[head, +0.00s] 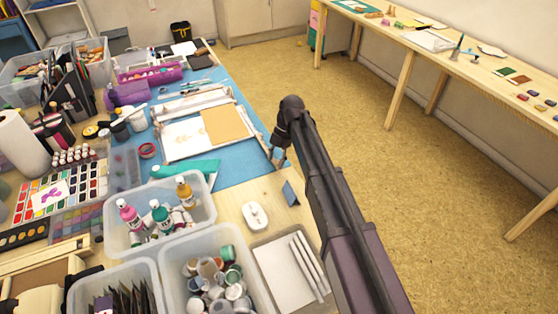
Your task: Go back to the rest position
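My arm reaches up from the bottom right of the head view, bends at its dark joint, and points down at the table's right edge. My gripper (278,157) is small in the picture, over or beside the right edge of the blue mat (232,165). Its fingers are too small to tell whether they are open or shut, and I make out nothing held between them. A small dark blue piece (290,193) lies on the wood below the gripper, close to my arm.
A crowded craft table (232,205) fills the left, with a bottle bin (112,238), a jar bin (167,290) and a paper tray (262,262). A white object (255,215) lies near the edge. Open floor (440,190) separates it from a long side table (465,62).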

